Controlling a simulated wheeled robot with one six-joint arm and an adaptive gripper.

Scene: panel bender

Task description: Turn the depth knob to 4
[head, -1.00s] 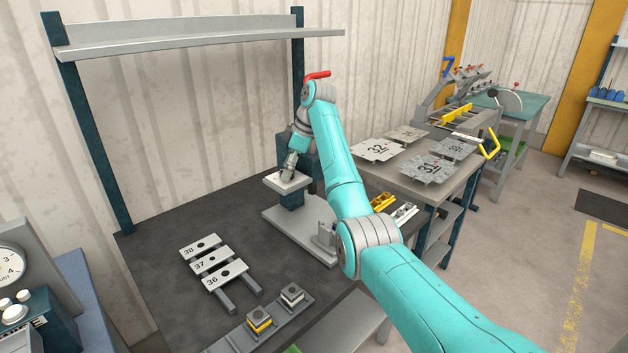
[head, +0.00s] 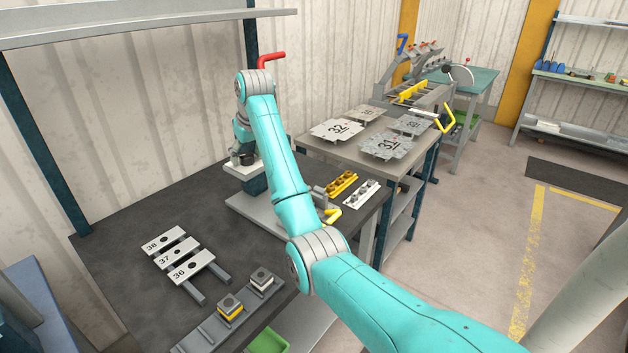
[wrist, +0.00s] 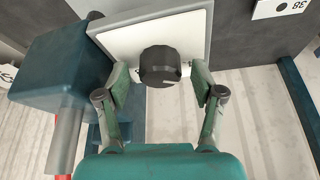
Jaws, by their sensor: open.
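The depth knob (wrist: 159,66) is a black round knob on a white plate (wrist: 115,40), seen in the wrist view. A small light mark shows near its lower right edge; no scale numbers are readable. My gripper (wrist: 160,80) is open, with one finger on each side of the knob and a visible gap to it on both sides. In the head view my gripper (head: 243,158) is at the top of the press-like device (head: 254,184) at the back of the dark bench. The knob is hidden there by my gripper and arm.
Plates marked 36, 37 and 38 (head: 178,254) lie on the dark bench (head: 130,230). Small blocks (head: 230,306) sit on a rail at its front. A red-handled part (head: 271,60) shows behind my arm. A side table (head: 355,155) holds numbered sheets.

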